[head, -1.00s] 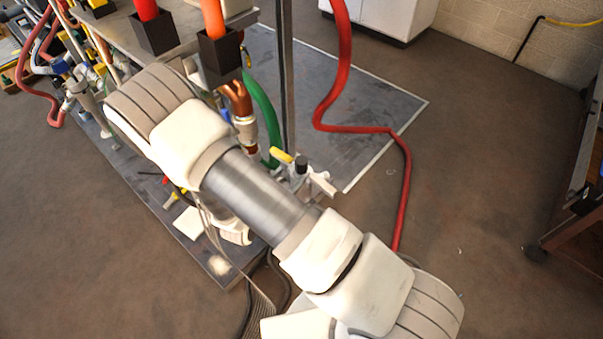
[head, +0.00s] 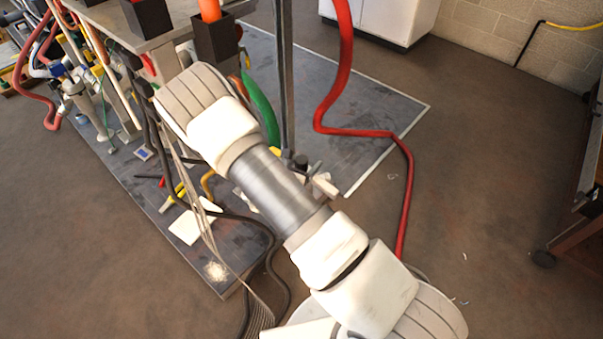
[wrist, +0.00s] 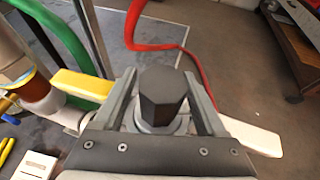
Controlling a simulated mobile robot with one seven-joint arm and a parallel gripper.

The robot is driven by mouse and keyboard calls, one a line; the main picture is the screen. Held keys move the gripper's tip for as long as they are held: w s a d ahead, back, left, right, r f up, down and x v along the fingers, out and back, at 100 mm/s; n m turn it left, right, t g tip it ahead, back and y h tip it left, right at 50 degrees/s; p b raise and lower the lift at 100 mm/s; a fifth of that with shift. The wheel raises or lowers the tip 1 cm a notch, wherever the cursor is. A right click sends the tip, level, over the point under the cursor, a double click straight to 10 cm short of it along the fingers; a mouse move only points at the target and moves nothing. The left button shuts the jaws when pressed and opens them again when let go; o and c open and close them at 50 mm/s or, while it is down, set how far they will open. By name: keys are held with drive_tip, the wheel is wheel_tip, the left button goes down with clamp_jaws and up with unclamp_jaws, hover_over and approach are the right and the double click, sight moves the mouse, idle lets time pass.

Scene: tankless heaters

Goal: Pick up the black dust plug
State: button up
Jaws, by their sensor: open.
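The black dust plug (wrist: 163,97) is a dark faceted cap standing on a round grey fitting in the wrist view. My gripper (wrist: 159,77) is open, with one finger on each side of the plug. I cannot tell whether either finger touches it. A yellow handle (wrist: 82,84) sticks out to the left of the fitting and a white handle (wrist: 252,135) to the right. In the head view the dark plug (head: 301,161) shows small beside my arm, and my gripper is hidden behind the arm.
A red hose (head: 345,128) runs over the floor mat (head: 370,110) behind the fitting. A green hose (wrist: 75,55) and a copper-coloured pipe (wrist: 33,84) stand close on the left. A metal post (head: 284,80) rises nearby. Open floor lies to the right.

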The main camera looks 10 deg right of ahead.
clamp_jaws()
idle(0.3)
